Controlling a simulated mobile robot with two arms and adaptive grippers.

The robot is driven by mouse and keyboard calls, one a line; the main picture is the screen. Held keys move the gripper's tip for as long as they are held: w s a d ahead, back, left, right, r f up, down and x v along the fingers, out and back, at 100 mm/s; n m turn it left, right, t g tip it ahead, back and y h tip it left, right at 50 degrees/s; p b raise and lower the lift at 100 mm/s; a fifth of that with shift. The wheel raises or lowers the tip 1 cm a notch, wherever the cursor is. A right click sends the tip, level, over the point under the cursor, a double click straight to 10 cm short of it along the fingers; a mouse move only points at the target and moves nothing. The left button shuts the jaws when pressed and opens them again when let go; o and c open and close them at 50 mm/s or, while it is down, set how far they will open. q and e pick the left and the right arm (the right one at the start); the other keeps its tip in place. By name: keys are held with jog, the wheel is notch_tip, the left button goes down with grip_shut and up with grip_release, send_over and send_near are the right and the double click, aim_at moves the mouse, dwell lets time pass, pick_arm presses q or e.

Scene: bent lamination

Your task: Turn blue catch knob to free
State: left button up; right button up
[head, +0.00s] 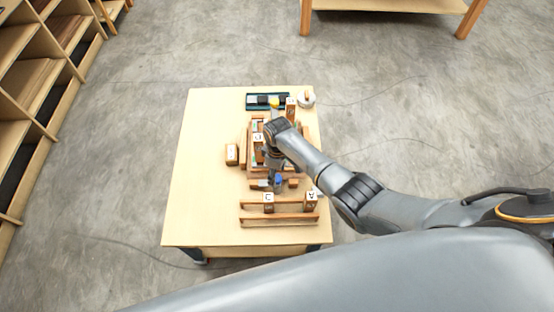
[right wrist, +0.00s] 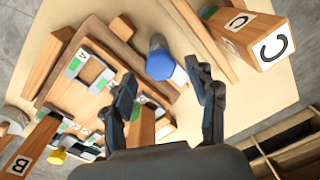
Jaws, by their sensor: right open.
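The blue catch knob (right wrist: 160,64) has a round blue cap on a pale cylindrical body. It stands in the upper middle of the right wrist view, just beyond my fingertips, and shows as a small blue spot (head: 278,181) in the head view. My right gripper (right wrist: 169,88) is open, with its fingers apart and nothing between them. The knob appears apart from both fingers. In the head view my right gripper (head: 274,166) is over the wooden fixture, just behind the knob. The knob's base is partly hidden. My left gripper is not in view.
The fixture stands on a pale wooden table (head: 205,200). A wooden block marked C (right wrist: 262,42) rises beside the right finger, and one marked B (right wrist: 28,148) is at lower left. A dark blue tray (head: 251,103) lies at the back. The table's left side is clear.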

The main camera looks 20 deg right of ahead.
aim_at(277, 176)
notch_tip(277, 176, up, 10)
jog(key=shift+d+f, duration=0.15)
jog(key=shift+w, duration=0.1)
dwell(0.5)
